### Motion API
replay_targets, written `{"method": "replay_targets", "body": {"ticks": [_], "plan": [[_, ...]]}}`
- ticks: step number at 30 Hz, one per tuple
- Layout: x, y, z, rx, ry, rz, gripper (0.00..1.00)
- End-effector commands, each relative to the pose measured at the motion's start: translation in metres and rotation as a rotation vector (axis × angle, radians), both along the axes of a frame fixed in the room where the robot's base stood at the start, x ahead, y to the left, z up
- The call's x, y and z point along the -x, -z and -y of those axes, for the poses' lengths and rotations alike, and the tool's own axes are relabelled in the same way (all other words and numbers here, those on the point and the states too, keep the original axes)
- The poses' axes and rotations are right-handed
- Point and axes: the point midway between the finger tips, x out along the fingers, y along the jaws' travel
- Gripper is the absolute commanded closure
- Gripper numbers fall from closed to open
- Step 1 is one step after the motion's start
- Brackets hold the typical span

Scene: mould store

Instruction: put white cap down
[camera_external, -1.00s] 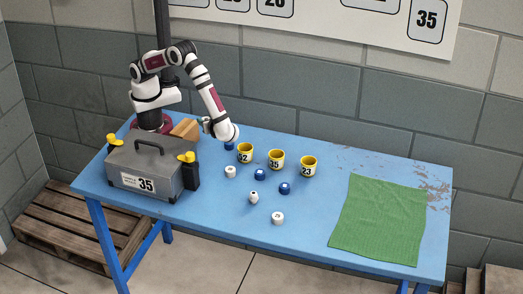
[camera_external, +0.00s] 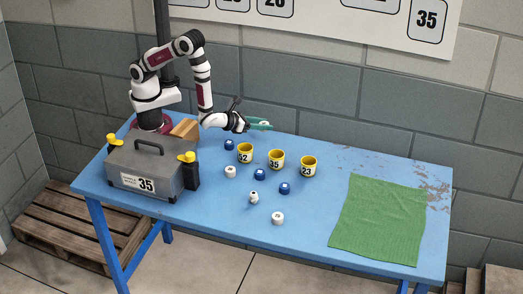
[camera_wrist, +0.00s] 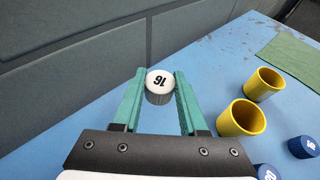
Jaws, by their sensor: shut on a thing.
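A white cap (camera_wrist: 159,84) with a black number that looks like 16 sits between the green fingers of my gripper (camera_wrist: 161,78) in the wrist view, touched on both sides. In the external view my gripper (camera_external: 260,124) points right, above the back edge of the blue table, behind the yellow cups. The held cap shows there only as a small pale spot. Other white caps stand on the table: one (camera_external: 230,171) left of the cups, one (camera_external: 253,197) in the middle and one (camera_external: 277,218) nearer the front.
Yellow cups numbered 52 (camera_external: 245,154), 35 (camera_external: 276,159) and 23 (camera_external: 308,166) stand in a row. Blue caps (camera_external: 285,188) are scattered around them. A grey toolbox (camera_external: 150,168) stands at the left, a green cloth (camera_external: 380,220) lies at the right. The table between cups and cloth is clear.

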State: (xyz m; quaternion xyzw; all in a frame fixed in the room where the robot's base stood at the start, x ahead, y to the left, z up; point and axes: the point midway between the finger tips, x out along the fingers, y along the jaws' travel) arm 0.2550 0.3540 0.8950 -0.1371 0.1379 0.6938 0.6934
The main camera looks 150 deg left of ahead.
Motion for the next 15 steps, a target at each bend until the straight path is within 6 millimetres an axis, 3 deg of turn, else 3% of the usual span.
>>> {"method": "replay_targets", "body": {"ticks": [5,10,15], "plan": [[0.011,0.018,-0.023,0.001,-0.001,0.000,1.00],[0.012,0.051,-0.024,0.001,0.002,-0.001,1.00],[0.011,0.056,-0.024,-0.001,0.001,0.003,1.00]]}}
